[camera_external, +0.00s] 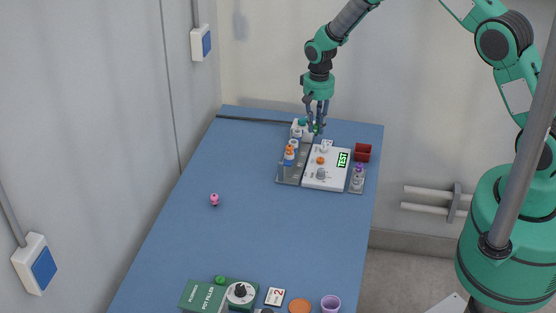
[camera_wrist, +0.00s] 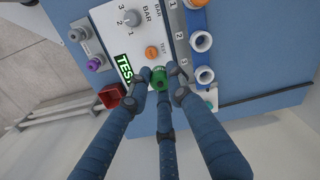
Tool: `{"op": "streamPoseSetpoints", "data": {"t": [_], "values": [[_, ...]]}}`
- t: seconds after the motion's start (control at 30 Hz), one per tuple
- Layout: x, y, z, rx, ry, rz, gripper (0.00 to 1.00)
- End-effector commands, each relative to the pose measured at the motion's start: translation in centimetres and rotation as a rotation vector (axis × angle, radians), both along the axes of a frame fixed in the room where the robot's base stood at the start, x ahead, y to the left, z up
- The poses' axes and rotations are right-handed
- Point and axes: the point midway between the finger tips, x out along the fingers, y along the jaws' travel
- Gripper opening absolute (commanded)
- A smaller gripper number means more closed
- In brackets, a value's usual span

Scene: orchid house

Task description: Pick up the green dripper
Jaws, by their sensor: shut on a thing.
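The green dripper (camera_wrist: 158,77) is a small round green piece. In the wrist view it sits between the fingertips of my gripper (camera_wrist: 161,86), which is shut on it. In the external view my gripper (camera_external: 317,118) points down over the far end of the blue table, near the back of the white test panel (camera_external: 312,181). Only a little of the green dripper (camera_external: 317,129) shows there, the fingers hiding the rest. I cannot tell whether it touches what lies below.
A rack (camera_external: 283,177) with orange and blue-white fittings stands left of the panel. A red tray (camera_external: 363,152) and a purple-topped fitting (camera_external: 357,177) are at its right. A pink piece (camera_external: 214,199) lies alone mid-table. A pot filler box (camera_external: 208,297) and purple cup (camera_external: 330,303) are in front.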

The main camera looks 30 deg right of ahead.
Motion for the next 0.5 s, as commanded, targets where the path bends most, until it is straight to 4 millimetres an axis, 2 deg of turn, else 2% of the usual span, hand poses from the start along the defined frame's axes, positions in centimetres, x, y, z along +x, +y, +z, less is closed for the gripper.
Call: {"op": "streamPoseSetpoints", "data": {"t": [0.1, 0.3, 0.5], "values": [[-1.9, -0.4, 0.2, 0.0, 0.0, 0.0, 0.06], [-4.6, -1.0, 0.4, 0.0, 0.0, 0.0, 0.06], [-6.2, -1.3, 0.6, 0.0, 0.0, 0.0, 0.06]]}}
